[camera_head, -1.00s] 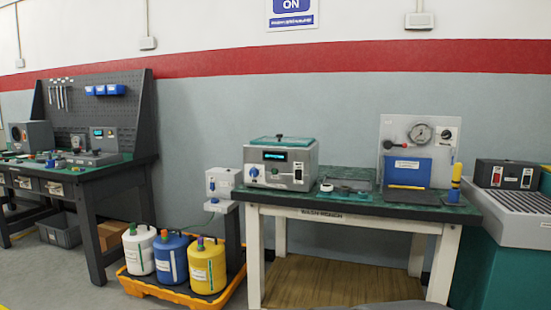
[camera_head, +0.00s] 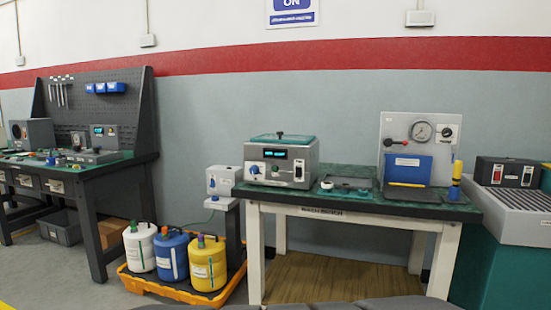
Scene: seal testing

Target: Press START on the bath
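The bath (camera_head: 281,160) is a grey box with a green lid and black knob, on the left end of the wash bench. Button lettering is too small to read. My gripper is not in view. A dark grey shape at the bottom edge is likely part of my own body.
The wash bench (camera_head: 360,209) also holds a small tray, a gauge panel (camera_head: 420,143) and a yellow-and-blue bottle (camera_head: 455,181). Several jugs stand in an orange tray (camera_head: 140,287) at left. A green unit (camera_head: 510,262) stands at right. Under the bench is clear.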

